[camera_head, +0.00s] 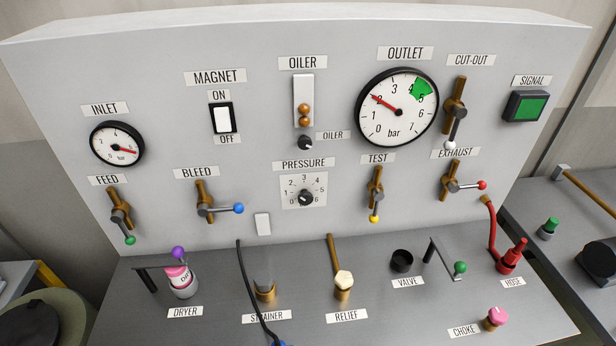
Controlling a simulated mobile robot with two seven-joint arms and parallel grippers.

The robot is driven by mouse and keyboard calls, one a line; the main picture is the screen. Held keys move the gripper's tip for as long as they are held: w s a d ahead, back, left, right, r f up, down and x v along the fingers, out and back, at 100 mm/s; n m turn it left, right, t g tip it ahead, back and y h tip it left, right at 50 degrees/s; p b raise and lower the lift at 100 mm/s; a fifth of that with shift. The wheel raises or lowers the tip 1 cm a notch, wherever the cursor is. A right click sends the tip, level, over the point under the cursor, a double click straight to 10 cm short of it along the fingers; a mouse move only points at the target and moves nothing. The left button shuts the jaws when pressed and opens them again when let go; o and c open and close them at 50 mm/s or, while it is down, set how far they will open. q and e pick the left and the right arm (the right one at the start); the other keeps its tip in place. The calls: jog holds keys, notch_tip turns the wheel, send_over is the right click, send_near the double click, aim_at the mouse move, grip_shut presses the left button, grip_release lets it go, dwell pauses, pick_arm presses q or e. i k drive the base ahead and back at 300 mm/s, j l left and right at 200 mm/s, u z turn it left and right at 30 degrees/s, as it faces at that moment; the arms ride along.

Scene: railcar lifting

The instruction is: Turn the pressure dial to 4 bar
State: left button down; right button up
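The pressure dial (305,197) is a small dark round knob on a pale square plate, under the PRESSURE label in the middle of the grey panel. Numbers run around the knob; which one its mark points at is too small to tell surely. The outlet gauge (397,107) is a large white face with a black rim at the upper right. Its red needle points up and left, near 2, and a green band lies around 4 to 5. Neither of my grippers is in view.
Around the dial are the bleed valve (206,203) with a blue-tipped handle, the test valve (376,190) and the small oiler knob (306,143). Below, a relief valve (343,284) and a strainer (265,284) stand on the grey deck. The space before the dial is clear.

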aim_at(305, 198)
jog(key=j+z, duration=0.25)
jog(key=j, duration=0.3)
jog(key=i+u, duration=0.2)
jog(key=u, duration=0.25)
jog(key=i+u, duration=0.25)
jog(key=u, duration=0.25)
